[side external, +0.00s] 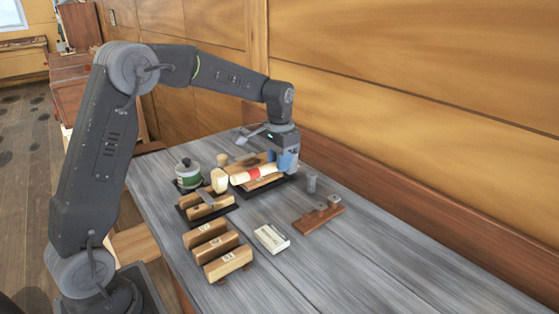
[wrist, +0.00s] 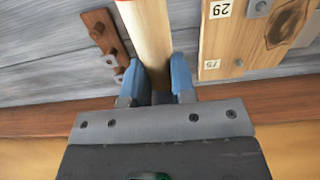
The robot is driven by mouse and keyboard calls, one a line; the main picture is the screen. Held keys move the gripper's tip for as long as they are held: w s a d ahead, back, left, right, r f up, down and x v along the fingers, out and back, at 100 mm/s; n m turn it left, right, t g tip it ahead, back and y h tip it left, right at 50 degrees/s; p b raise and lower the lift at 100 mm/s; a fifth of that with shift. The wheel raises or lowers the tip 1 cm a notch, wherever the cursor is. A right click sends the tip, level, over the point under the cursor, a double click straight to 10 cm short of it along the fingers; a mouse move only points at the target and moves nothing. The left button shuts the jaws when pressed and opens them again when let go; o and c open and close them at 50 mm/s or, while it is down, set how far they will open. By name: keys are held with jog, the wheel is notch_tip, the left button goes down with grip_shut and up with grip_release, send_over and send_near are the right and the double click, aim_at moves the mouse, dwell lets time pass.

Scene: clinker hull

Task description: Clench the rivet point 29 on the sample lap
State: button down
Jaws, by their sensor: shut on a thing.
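My gripper (side external: 287,160) has blue fingers and is low over the far part of the bench. In the wrist view my gripper (wrist: 157,75) is shut on a pale round wooden handle (wrist: 148,35), which runs out of the top of the picture. In the side view the held wooden tool (side external: 255,174) has a red band and lies nearly level. The sample lap (wrist: 240,40) is a wooden piece to the right of the fingers, apart from them. Its label 29 (wrist: 219,9) sits beside a grey rivet (wrist: 258,6). A label 75 is nearer the wall.
A wall borders the bench behind. The bench's right front is clear.

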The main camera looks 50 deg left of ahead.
jog(key=shift+r, duration=0.1)
jog(key=s+a+r, duration=0.5)
jog(key=a+r, duration=0.4)
jog(key=a, duration=0.3)
jog(key=shift+t, duration=0.4)
jog(key=f, duration=1.2)
jog(key=shift+s+d, duration=0.1)
jog(key=shift+s, duration=0.15)
notch_tip(320, 180, up, 12)
jog(key=shift+w, duration=0.2)
